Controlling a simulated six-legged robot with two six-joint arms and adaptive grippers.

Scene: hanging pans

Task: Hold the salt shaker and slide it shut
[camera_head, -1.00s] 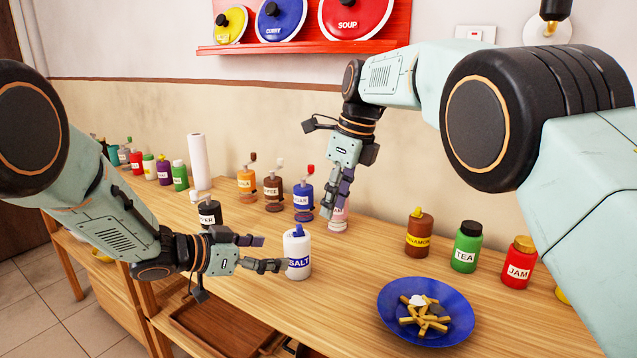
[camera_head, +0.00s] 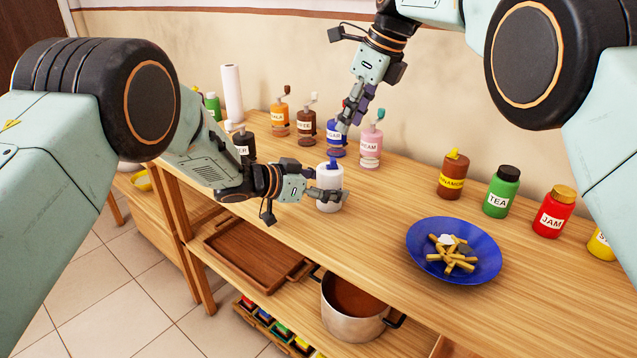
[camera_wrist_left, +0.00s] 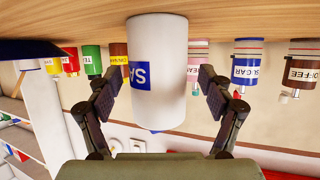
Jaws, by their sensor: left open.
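The white salt shaker (camera_head: 329,190) with a blue cap stands upright on the wooden counter. In the left wrist view the picture is upside down, and the shaker (camera_wrist_left: 158,50) with its blue label stands between the two dark fingers. My left gripper (camera_head: 330,192) is open, one finger on each side of the shaker, with gaps visible beside it. The fingers partly hide the shaker's label in the head view. My right gripper (camera_head: 350,115) points down, in front of the sugar bottle (camera_head: 337,138); its fingers overlap, so their opening is unclear.
The pink cream bottle (camera_head: 371,147) stands close to my right gripper. Coffee (camera_head: 307,126) and a dark pepper bottle (camera_head: 244,145) stand to the left. A blue plate of food (camera_head: 425,268) lies to the right. A pot (camera_head: 352,325) and wooden tray (camera_head: 250,255) sit below.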

